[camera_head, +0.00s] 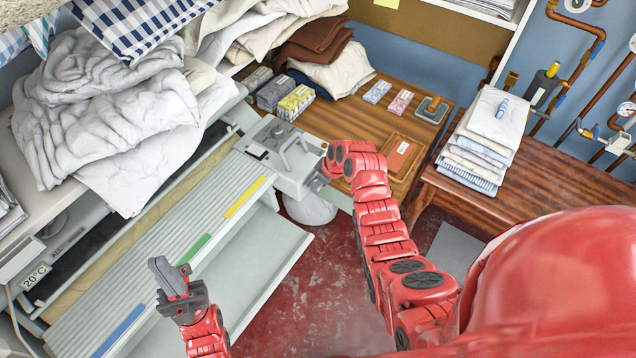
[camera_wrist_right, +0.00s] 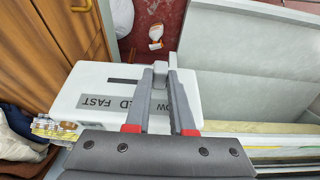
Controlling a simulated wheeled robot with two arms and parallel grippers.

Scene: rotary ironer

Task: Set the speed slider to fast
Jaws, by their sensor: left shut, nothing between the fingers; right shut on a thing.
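The rotary ironer's light grey end box (camera_head: 275,150) is at the middle of the head view. In the wrist view its face (camera_wrist_right: 85,90) bears a speed label (camera_wrist_right: 100,103), partly hidden by my fingers, with FAST toward the left and part of SLOW toward the right. A dark slot (camera_wrist_right: 122,80) runs left from my fingers. My right gripper (camera_wrist_right: 163,68) is shut on the small grey slider knob (camera_wrist_right: 172,62) at the right, SLOW side. In the head view the right gripper (camera_head: 318,178) is at the box's near side. My left gripper (camera_head: 168,278) is shut and empty above the ironer's front.
The ironer's slatted front (camera_head: 165,250) carries blue, green and yellow strips. Crumpled white linen (camera_head: 110,110) is piled at the left. A wooden table (camera_head: 345,120) with small boxes stands behind, and a bench (camera_head: 540,165) with folded cloths is at the right. Red floor is open below.

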